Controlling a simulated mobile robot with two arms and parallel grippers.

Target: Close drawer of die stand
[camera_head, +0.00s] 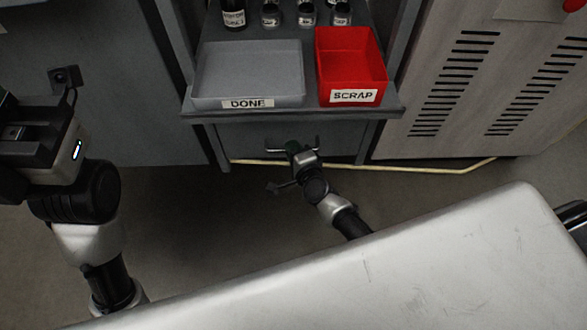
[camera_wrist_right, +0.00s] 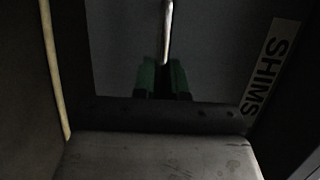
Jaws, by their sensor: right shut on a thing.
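The die stand (camera_head: 192,110) is a grey table at the top centre of the head view. Its drawer (camera_head: 243,136) is below the top, with a metal bar handle (camera_head: 313,142). My right gripper (camera_head: 294,147) is at this handle. In the right wrist view the green fingertips (camera_wrist_right: 163,78) are shut on the handle bar (camera_wrist_right: 168,28), against a dark drawer front with a label reading SHIMS (camera_wrist_right: 270,72). How far the drawer stands out is hard to tell. My left gripper (camera_head: 42,145) is at the left edge, its fingers hidden.
On the stand are a grey DONE tray (camera_head: 250,103), a red SCRAP bin (camera_head: 352,97) and several dark bottles (camera_head: 271,14). A vented grey cabinet (camera_head: 470,90) stands on the right. A yellow line (camera_head: 420,170) runs along the floor, which is clear before the stand.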

